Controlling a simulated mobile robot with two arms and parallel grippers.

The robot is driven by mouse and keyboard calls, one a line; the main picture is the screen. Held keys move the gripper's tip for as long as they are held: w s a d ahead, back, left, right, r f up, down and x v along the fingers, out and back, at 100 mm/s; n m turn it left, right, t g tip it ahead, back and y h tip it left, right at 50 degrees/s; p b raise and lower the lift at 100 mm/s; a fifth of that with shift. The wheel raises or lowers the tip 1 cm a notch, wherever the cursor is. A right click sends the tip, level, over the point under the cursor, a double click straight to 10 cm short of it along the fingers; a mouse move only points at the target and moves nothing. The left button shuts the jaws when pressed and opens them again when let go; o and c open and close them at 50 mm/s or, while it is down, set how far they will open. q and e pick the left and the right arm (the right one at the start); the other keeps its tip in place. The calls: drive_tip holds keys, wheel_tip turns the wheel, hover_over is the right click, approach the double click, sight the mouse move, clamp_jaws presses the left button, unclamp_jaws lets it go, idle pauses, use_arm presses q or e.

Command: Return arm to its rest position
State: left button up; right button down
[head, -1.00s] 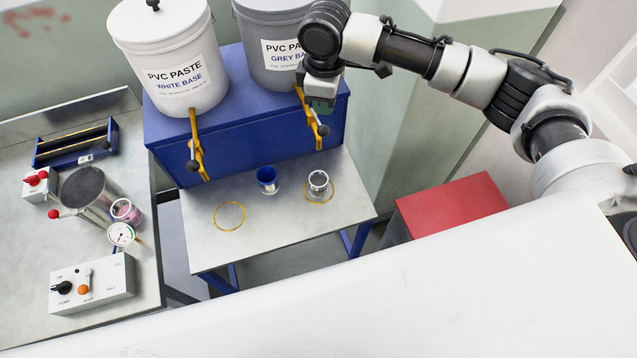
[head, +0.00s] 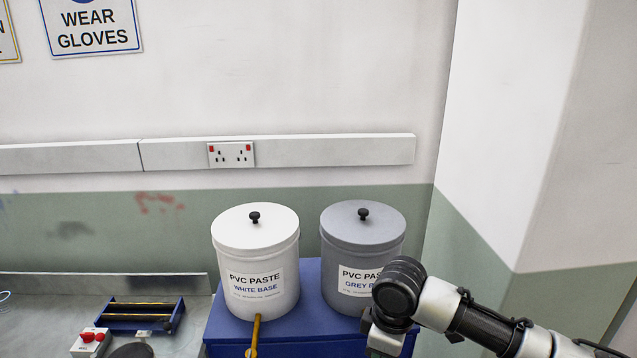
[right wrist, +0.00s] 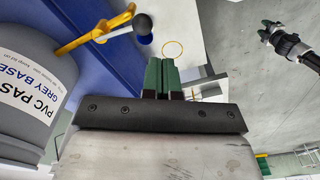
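My right arm (head: 480,322) reaches in from the lower right in the head view. Its gripper is at the bottom edge, in front of the grey paste bucket (head: 362,235), and the fingertips are cut off there. In the right wrist view the green fingers of my right gripper (right wrist: 160,76) are together with nothing visible between them. The grey bucket (right wrist: 35,90) is beside them at the left. What looks like my left gripper (right wrist: 268,30) shows small at the upper right of that view; its opening is too small to judge.
A white paste bucket (head: 255,245) stands beside the grey one on the blue stand (head: 300,325). A yellow valve lever (right wrist: 100,32) with a black knob juts out near my right gripper. A yellow ring mark (right wrist: 173,50) lies on the table beyond. The wall corner is at the right.

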drive_tip(key=s+a+f+m+t+y, duration=0.1)
drive_tip(key=s+a+f+y, duration=0.1)
drive_tip(key=s+a+f, duration=0.3)
drive_tip(key=s+a+f+m+t+y, duration=0.1)
drive_tip(key=s+f+y, duration=0.15)
drive_tip(key=s, duration=0.35)
drive_tip(key=s+d+f+m+t+h, duration=0.1)
drive_tip(key=s+d+f+m+h, duration=0.1)
drive_tip(key=s+d+m, duration=0.35)
drive_tip(key=s+d+f+m+h, duration=0.2)
drive_tip(key=s+d+m+h, duration=0.1)
drive_tip(key=s+d, duration=0.5)
wheel_tip(320, 180, down, 32)
drive_tip(key=s+b, duration=0.1)
drive_tip(key=b, duration=0.7)
drive_tip(key=s+d+f+g+b, duration=0.1)
drive_tip(key=s+f+b, duration=0.2)
drive_tip(key=s+f, duration=0.5)
drive_tip(key=s+d+f+g+b, duration=0.1)
drive_tip(key=s+f, duration=0.7)
drive_tip(key=f, duration=0.8)
drive_tip(key=shift+s+d+f+b, duration=0.15)
drive_tip(key=shift+s+d+b, duration=0.35)
drive_tip(key=shift+b, duration=0.75)
